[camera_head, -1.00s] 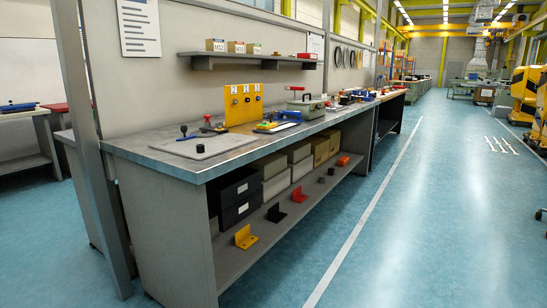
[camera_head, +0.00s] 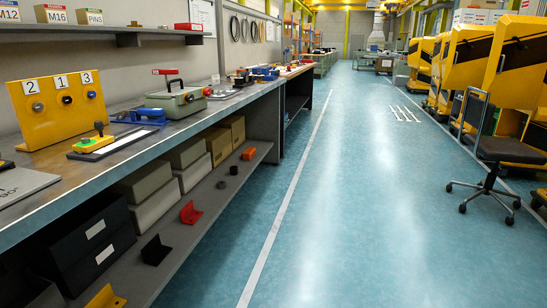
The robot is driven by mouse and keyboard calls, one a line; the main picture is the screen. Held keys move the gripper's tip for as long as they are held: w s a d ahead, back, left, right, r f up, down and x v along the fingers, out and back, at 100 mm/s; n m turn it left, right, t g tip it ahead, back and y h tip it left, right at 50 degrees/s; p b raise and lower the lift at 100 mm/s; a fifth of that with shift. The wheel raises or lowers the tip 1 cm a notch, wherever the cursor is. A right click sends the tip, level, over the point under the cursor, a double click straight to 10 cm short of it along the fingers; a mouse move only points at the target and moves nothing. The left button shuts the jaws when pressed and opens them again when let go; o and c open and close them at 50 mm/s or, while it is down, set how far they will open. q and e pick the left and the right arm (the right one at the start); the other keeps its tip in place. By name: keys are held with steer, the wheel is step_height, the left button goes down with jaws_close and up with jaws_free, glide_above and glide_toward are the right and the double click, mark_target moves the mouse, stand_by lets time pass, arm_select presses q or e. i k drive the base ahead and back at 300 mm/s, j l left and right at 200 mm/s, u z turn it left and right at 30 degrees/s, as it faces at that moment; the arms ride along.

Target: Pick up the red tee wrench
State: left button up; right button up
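A grey-green box-like device (camera_head: 183,103) stands on the workbench (camera_head: 150,150), left of the picture's middle. A small red bar (camera_head: 166,72) shows above it, by a dark upright handle. It may be the red tee wrench, but it is too small to tell. Neither of my grippers is in view.
A yellow panel (camera_head: 62,105) numbered 2, 1, 3 stands on the bench. Boxes and coloured brackets, one red (camera_head: 190,212), sit on the lower shelf. A black chair (camera_head: 495,150) stands at right, near yellow machines (camera_head: 470,60). The blue floor between is clear.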

mark_target(165, 72)
steer(key=i+u, duration=0.1)
steer(key=i, duration=0.45)
steer(key=i+l+u, duration=0.1)
steer(key=i, duration=0.45)
steer(key=i+l+u, duration=0.1)
steer(key=i, duration=0.45)
steer(key=i+l+u, duration=0.1)
steer(key=i+u, duration=0.3)
steer(key=i+l+u, duration=0.15)
steer(key=u, duration=0.25)
steer(key=i+l+u, duration=0.25)
steer(key=u, duration=0.2)
steer(key=i+l+u, duration=0.15)
steer(key=l+u, duration=0.25)
steer(key=i+l+u, duration=0.1)
steer(key=l+u, duration=0.3)
